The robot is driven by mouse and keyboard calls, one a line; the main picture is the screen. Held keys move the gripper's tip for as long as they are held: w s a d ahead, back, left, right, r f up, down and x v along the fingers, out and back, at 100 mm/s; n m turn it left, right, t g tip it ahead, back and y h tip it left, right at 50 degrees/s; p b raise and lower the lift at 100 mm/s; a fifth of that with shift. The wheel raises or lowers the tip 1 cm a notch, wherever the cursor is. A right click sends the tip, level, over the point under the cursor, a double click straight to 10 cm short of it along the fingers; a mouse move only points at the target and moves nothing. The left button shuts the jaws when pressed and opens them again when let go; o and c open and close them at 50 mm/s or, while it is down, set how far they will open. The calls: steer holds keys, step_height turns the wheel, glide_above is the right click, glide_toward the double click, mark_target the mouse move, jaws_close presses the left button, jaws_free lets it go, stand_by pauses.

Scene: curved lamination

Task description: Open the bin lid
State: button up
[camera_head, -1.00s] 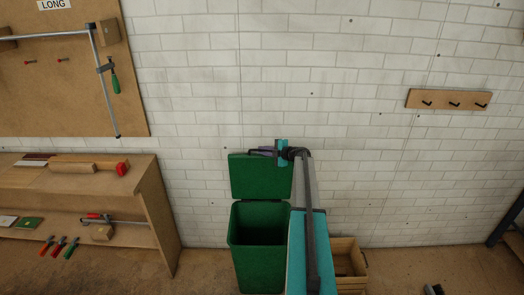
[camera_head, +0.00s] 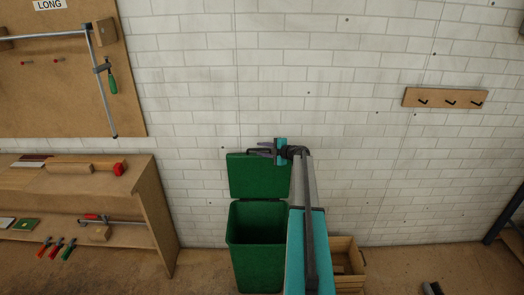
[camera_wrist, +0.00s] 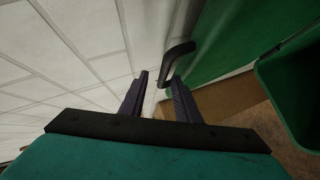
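The green bin (camera_head: 258,265) stands on the floor by the white brick wall, its opening uncovered. Its green lid (camera_head: 258,178) is raised upright at the back of the bin, near the wall. A dark handle (camera_head: 252,151) is at the lid's top edge; it also shows in the wrist view (camera_wrist: 181,52). My gripper (camera_head: 265,149) is beside the lid's top right. In the wrist view its two fingers (camera_wrist: 160,77) are apart with nothing between them. The handle is just beyond the fingertips, close to the right finger; whether they touch I cannot tell.
A wooden crate (camera_head: 347,262) stands on the floor right of the bin, partly behind my arm. A wooden shelf unit (camera_head: 158,205) with tools is to the left. A hook rail (camera_head: 446,97) hangs on the wall at right.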

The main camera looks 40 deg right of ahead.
steer(key=b+v, duration=0.4)
steer(key=v, duration=0.9)
steer(key=shift+s+d, duration=0.1)
